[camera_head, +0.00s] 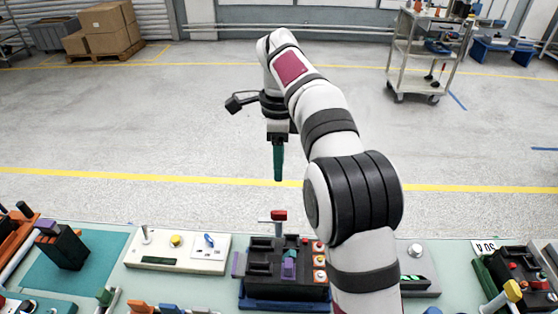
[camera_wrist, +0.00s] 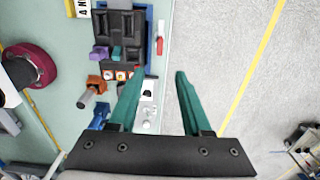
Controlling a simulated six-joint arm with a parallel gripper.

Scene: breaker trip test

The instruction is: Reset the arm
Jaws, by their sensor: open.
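My arm reaches out over the near edge of the bench, bent, with its wrist beyond the bench over the floor. My gripper (camera_head: 278,178) points down there, its green fingers seen nearly edge-on. In the wrist view my gripper (camera_wrist: 160,73) has its two green fingers spread apart with nothing between them. The black breaker unit (camera_head: 262,265) stands on a blue base on the bench, with a red-topped lever (camera_head: 279,215) at its far side. The wrist view also shows the breaker unit (camera_wrist: 118,22) and red lever (camera_wrist: 160,45), apart from the fingers.
The bench (camera_head: 105,238) also holds a cream panel (camera_head: 178,250) with a yellow button and blue switch, a black block (camera_head: 62,246) on a teal mat, and a dark unit (camera_head: 515,270) at right. The floor beyond is clear up to a trolley (camera_head: 420,60) and boxes (camera_head: 105,28).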

